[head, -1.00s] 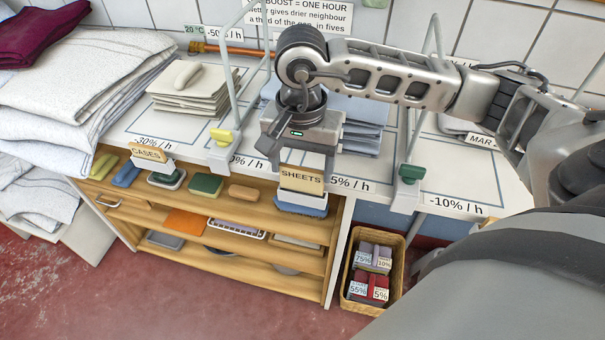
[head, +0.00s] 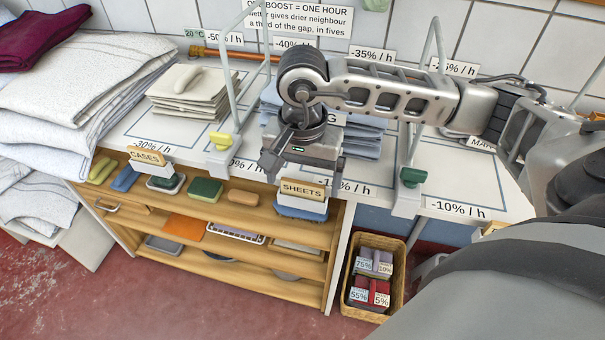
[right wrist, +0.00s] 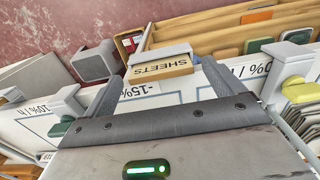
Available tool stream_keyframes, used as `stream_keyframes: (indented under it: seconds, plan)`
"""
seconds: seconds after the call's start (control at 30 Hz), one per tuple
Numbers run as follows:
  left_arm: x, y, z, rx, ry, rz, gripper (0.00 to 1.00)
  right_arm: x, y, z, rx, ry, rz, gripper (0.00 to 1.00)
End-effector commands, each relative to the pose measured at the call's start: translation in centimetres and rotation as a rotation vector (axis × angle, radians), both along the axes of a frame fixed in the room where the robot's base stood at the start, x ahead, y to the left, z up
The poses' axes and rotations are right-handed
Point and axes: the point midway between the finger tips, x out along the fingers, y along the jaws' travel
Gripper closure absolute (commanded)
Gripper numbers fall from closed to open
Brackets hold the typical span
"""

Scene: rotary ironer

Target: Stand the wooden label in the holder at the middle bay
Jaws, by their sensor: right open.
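The wooden label (head: 302,189), lettered SHEETS, stands in a pale holder (head: 302,207) on the front edge of the counter at the middle bay. Its lower part is hidden in the holder. It also shows in the right wrist view (right wrist: 160,70), with the holder (right wrist: 158,52) behind it. My right gripper (head: 303,172) is open just above and behind the label. In the right wrist view its two fingers stand apart on either side of the label, with gaps and no visible contact. My left gripper is not in view.
A CASES label (head: 147,156) stands in a holder to the left. Divider frames with a yellow clamp (head: 220,141) and a green clamp (head: 412,177) flank the middle bay. Folded blue linen (head: 362,135) lies behind my gripper. A basket (head: 399,290) stands on the floor below.

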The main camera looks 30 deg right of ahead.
Motion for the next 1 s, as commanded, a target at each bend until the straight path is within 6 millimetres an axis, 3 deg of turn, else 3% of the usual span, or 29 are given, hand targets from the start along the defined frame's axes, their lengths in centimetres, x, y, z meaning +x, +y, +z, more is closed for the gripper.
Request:
stream_keyframes:
  seconds: [0.33,0.53,0.7,1.0]
  plan:
    - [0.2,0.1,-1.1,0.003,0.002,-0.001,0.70,0.2,0.1,6.9,0.002,-0.008,0.002,0.07]
    - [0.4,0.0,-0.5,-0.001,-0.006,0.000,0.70,0.1,0.0,10.5,0.001,-0.004,0.001,0.07]
    - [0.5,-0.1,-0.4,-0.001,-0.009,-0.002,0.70,0.1,0.0,11.9,0.001,-0.002,-0.001,0.07]
    - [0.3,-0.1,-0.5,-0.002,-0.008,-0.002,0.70,0.0,0.0,12.1,0.001,0.001,0.000,0.07]
